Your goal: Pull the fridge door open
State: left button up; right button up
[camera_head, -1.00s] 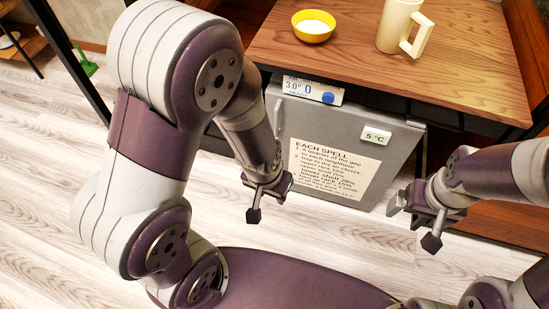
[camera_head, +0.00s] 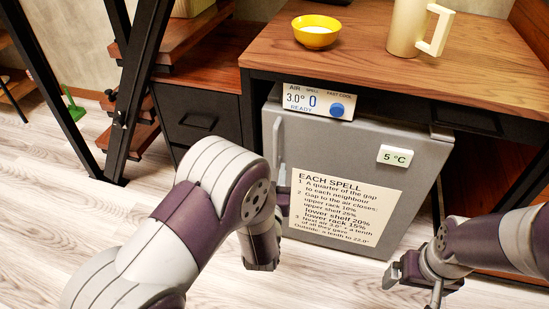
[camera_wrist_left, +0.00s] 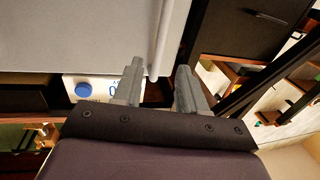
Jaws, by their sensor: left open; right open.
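The grey fridge (camera_head: 357,150) stands under the wooden counter, and its door looks shut. Its pale vertical handle (camera_head: 279,140) is on the door's left edge. My left gripper is mostly hidden behind its own arm in the head view, low by the door's left edge. In the left wrist view the left gripper (camera_wrist_left: 160,75) is open, and the handle (camera_wrist_left: 162,40) shows between its two fingers. I cannot tell whether they touch it. My right gripper (camera_head: 412,282) is open and empty, right of the fridge's lower corner.
A control panel (camera_head: 318,102) with a blue knob sits at the fridge's top, and a temperature tag (camera_head: 396,156) and text sheet (camera_head: 345,204) are on the door. A yellow bowl (camera_head: 316,32) and cream mug (camera_head: 411,28) stand on the counter (camera_head: 365,65). Floor is clear in front.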

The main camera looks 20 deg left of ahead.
aim_at(276, 149)
pick_arm(q)
jog(key=w, duration=0.2)
jog(key=w+b, duration=0.1)
jog(key=w, duration=0.1)
jog(key=w+a+b, duration=0.1)
jog(key=w, duration=0.1)
jog(key=shift+w+f, duration=0.15)
jog(key=shift+w, duration=0.35)
jog(key=shift+c, duration=0.3)
grip_shut()
jog(key=shift+s, duration=0.1)
